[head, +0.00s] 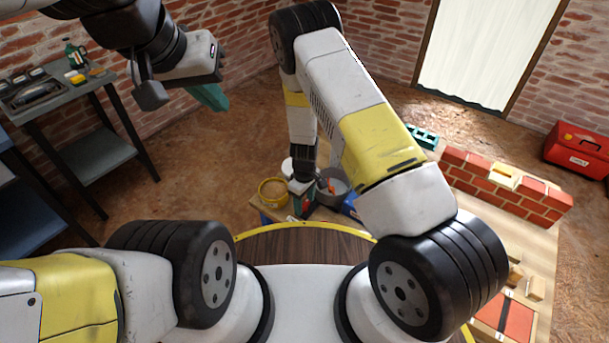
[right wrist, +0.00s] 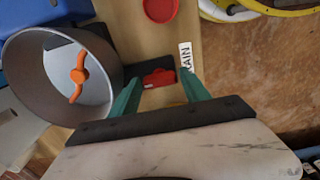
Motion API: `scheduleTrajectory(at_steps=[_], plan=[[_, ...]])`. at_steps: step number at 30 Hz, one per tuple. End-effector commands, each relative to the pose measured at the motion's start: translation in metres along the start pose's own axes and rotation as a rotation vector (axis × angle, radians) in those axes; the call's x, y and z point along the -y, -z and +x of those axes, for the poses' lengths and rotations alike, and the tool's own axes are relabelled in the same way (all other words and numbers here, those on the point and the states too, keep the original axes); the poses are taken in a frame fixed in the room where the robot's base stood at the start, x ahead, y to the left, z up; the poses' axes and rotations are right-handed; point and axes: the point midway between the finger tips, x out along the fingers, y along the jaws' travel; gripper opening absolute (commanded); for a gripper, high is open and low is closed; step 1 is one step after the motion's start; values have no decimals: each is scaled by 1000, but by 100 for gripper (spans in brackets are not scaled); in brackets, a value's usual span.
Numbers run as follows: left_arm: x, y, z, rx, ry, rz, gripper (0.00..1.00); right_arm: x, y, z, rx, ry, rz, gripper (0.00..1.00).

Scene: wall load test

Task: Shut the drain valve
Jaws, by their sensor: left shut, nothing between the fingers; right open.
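The red drain valve handle (right wrist: 159,78) shows in the right wrist view, lying roughly crosswise on a dark block. A white label (right wrist: 186,56) beside it reads "RAIN", its first letter hidden at my right finger. My right gripper (right wrist: 160,84) is open, with one teal finger on each side of the handle. I cannot tell whether either finger touches it. In the head view my right gripper (head: 301,203) is down at the bench among the containers, and the handle is not clear there. My left gripper (head: 209,96) is shut and empty, raised at upper left, far from the valve.
A grey pot (right wrist: 62,50) with an orange bladed part (right wrist: 78,77) stands left of the valve in the right wrist view. A red round piece (right wrist: 160,9) lies beyond the valve. A yellow tub (head: 271,191) stands nearby. A brick wall piece (head: 478,184) is at right.

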Motion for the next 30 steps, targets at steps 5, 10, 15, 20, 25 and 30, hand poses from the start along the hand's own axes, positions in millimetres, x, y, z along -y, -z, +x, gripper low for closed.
scheduleTrajectory(at_steps=[5,10,15,20,25,30], plan=[[0,0,0,0,0,0,0,0,0,0,0,0,0,41],[0,0,0,0,0,0,0,0,0,0,0,0,0,7],[0,0,0,0,0,0,0,0,0,0,0,0,5,5],[0,0,0,0,0,0,0,0,0,-1,0,0,41,5],[0,0,0,0,0,0,0,0,0,-1,1,0,131,5],[0,0,0,0,0,0,0,0,0,-1,1,0,270,5]])
